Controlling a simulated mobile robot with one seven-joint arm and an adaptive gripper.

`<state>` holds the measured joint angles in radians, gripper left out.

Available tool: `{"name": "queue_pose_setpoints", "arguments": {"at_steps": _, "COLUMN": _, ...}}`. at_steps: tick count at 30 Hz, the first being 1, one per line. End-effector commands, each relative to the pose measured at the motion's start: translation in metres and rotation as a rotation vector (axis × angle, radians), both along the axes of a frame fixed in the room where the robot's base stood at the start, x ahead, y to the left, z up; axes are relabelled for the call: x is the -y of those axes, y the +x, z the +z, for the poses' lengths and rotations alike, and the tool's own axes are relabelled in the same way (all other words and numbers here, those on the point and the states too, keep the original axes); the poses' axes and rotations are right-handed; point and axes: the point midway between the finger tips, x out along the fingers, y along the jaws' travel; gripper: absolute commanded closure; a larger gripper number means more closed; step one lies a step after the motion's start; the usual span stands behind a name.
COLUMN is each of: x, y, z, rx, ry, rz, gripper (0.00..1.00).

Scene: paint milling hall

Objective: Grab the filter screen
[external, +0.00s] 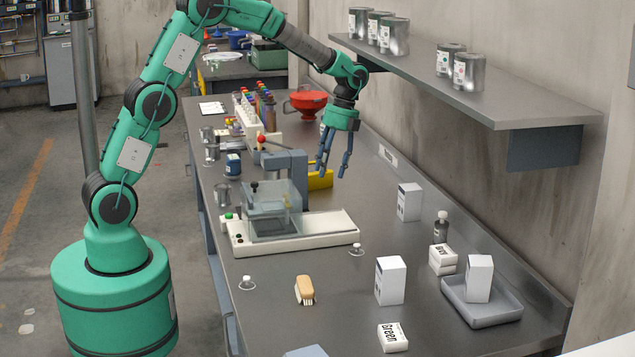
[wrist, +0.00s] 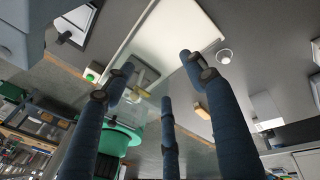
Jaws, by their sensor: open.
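I cannot make out a filter screen for certain in either view. My gripper (external: 332,172) hangs in the external view with its blue fingers spread and pointing down, empty, above the bench behind the clear-guarded machine. In the wrist view, my gripper (wrist: 158,76) shows its fingers apart with nothing between them. The machine (external: 335,229) has a white base, a grey column and a clear box. Its white base (wrist: 180,30) fills the top of the wrist view. A yellow item (external: 320,180) stands behind it, partly hidden.
A red bowl-like item (external: 307,101) and a rack of colored bottles (external: 246,112) stand further back. A brush (external: 304,290), white boxes (external: 390,280) and a grey tray (external: 487,312) lie nearer. A shelf (external: 470,85) with cans overhangs the right side.

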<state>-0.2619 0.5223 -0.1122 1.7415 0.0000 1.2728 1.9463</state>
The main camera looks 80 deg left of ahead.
Motion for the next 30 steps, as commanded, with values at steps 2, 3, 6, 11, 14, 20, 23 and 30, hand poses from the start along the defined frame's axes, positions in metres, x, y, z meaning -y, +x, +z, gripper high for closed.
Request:
{"name": "queue_pose_setpoints", "arguments": {"at_steps": 2, "x": -0.001, "y": 0.006, "z": -0.005, "rx": -0.022, "ry": 0.002, "rz": 0.026, "gripper": 0.44}}
{"name": "queue_pose_setpoints", "arguments": {"at_steps": 3, "x": -0.002, "y": 0.009, "z": -0.006, "rx": -0.035, "ry": 0.006, "rz": 0.047, "gripper": 0.44}}
{"name": "queue_pose_setpoints", "arguments": {"at_steps": 6, "x": -0.002, "y": 0.016, "z": -0.012, "rx": -0.068, "ry": 0.018, "rz": 0.104, "gripper": 0.44}}
{"name": "queue_pose_setpoints", "arguments": {"at_steps": 11, "x": -0.002, "y": 0.029, "z": -0.026, "rx": -0.137, "ry": 0.047, "rz": 0.216, "gripper": 0.44}}
{"name": "queue_pose_setpoints", "arguments": {"at_steps": 14, "x": -0.002, "y": 0.037, "z": -0.036, "rx": -0.185, "ry": 0.072, "rz": 0.295, "gripper": 0.44}}
{"name": "queue_pose_setpoints", "arguments": {"at_steps": 20, "x": -0.001, "y": 0.047, "z": -0.054, "rx": -0.262, "ry": 0.119, "rz": 0.416, "gripper": 0.44}}
{"name": "queue_pose_setpoints", "arguments": {"at_steps": 23, "x": -0.001, "y": 0.051, "z": -0.062, "rx": -0.291, "ry": 0.140, "rz": 0.464, "gripper": 0.44}}
{"name": "queue_pose_setpoints", "arguments": {"at_steps": 30, "x": 0.005, "y": 0.065, "z": -0.080, "rx": -0.332, "ry": 0.183, "rz": 0.541, "gripper": 0.44}}
